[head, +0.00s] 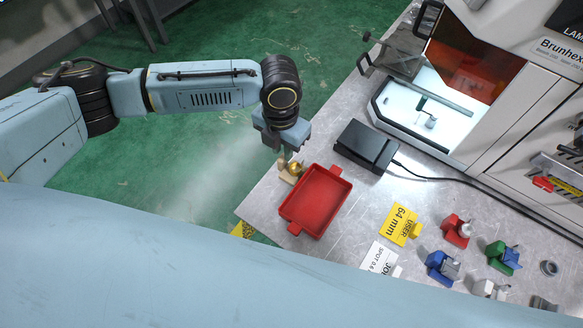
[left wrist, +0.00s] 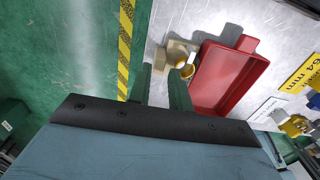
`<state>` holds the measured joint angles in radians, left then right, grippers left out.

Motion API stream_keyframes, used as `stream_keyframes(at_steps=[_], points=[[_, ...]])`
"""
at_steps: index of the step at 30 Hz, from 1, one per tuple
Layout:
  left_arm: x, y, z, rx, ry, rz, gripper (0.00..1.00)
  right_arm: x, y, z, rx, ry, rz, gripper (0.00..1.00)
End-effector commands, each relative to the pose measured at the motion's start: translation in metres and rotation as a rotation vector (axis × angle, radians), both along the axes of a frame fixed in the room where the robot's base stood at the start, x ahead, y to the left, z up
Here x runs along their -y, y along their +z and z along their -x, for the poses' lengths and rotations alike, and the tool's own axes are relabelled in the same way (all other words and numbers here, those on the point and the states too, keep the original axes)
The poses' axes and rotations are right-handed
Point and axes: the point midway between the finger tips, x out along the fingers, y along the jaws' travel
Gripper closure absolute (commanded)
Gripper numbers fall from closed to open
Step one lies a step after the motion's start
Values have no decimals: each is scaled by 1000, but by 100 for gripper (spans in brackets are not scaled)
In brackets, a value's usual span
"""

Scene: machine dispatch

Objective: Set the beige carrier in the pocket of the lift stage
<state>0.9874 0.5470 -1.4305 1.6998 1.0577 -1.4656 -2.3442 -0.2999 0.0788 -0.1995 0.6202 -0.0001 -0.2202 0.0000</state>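The beige carrier (head: 285,174) is at the table's left edge, beside the red tray, with a gold round part on it. It also shows in the left wrist view (left wrist: 175,50), just beyond the fingertips. My left gripper (head: 286,158) points down at it. In the left wrist view its two fingers (left wrist: 160,72) stand close together, with a tan part of the carrier between them. I cannot tell whether the carrier touches the table. The lift stage is not clearly made out; a small fixture (head: 431,122) stands in the machine's lit chamber. My right gripper is not in view.
The red tray (head: 316,202) is empty, right of the carrier. A black box (head: 366,146) with a cable lies before the white machine (head: 512,95). Red (head: 453,232), blue (head: 437,265) and green (head: 496,254) carriers stand at the right, near a yellow card (head: 399,224).

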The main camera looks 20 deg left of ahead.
Motion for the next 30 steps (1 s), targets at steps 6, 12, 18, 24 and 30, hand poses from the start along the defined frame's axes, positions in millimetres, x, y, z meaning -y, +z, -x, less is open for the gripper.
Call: stream_keyframes(at_steps=[6,12,18,24,30], points=[[-1,-34,1,-3,0,-1,80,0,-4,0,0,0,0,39],[-1,-41,1,0,-1,-1,80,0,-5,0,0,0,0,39],[-1,-41,1,0,-1,0,89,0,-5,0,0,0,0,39],[-1,-40,0,1,-1,0,100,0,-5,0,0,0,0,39],[-1,-39,0,1,-1,0,100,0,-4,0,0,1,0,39]])
